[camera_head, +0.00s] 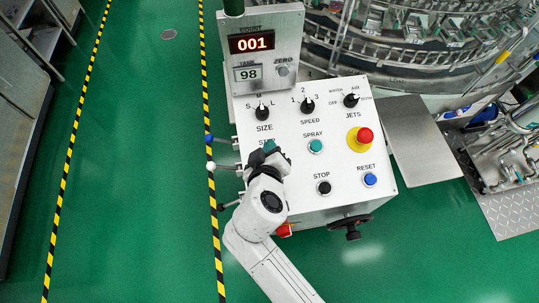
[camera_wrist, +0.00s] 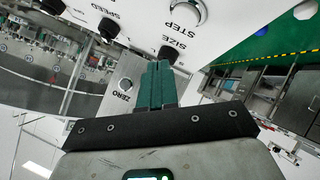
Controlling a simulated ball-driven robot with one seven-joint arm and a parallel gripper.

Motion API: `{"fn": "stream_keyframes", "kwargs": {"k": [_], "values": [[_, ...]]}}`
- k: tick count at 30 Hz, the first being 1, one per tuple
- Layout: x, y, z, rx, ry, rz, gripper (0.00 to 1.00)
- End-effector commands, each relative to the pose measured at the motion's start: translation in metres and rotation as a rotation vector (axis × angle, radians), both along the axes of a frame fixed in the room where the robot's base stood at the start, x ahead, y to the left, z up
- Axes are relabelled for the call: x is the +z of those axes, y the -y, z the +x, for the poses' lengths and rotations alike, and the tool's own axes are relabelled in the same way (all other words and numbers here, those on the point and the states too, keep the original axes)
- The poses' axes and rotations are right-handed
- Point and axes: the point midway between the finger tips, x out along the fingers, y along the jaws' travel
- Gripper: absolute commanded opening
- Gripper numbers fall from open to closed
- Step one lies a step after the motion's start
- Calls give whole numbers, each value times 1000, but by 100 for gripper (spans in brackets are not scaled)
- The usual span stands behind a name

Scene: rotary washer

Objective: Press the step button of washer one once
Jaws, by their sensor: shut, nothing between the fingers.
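The washer's white control panel (camera_head: 335,150) carries the STEP label (camera_head: 266,141), partly covered by my gripper (camera_head: 269,147) in the head view. The step button is hidden there behind my gripper and arm. In the wrist view the step button (camera_wrist: 187,11) shows as a round, ringed button at the top edge, partly cut off, beside its STEP label. My gripper (camera_wrist: 158,68) has green fingers pressed together with nothing between them. In that picture its tips lie below the button, near the SIZE label. I cannot tell how high the tips are above the panel.
A display box (camera_head: 262,50) reads 001 and 98. Nearby are the size knob (camera_head: 262,113), teal spray button (camera_head: 315,146), black stop button (camera_head: 324,187), blue reset button (camera_head: 370,180) and red emergency button (camera_head: 361,138). Small levers (camera_head: 211,166) stick out at the panel's left.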

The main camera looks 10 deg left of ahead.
Motion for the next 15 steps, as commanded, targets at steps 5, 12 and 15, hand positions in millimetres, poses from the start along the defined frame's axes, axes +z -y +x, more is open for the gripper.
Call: {"fn": "stream_keyframes", "kwargs": {"k": [5, 12, 15], "values": [[-29, -1, 6, 0, 0, 1, 0], [-40, -3, 10, 0, 1, 1, 0], [-39, -3, 10, 0, 1, 1, 0]]}}
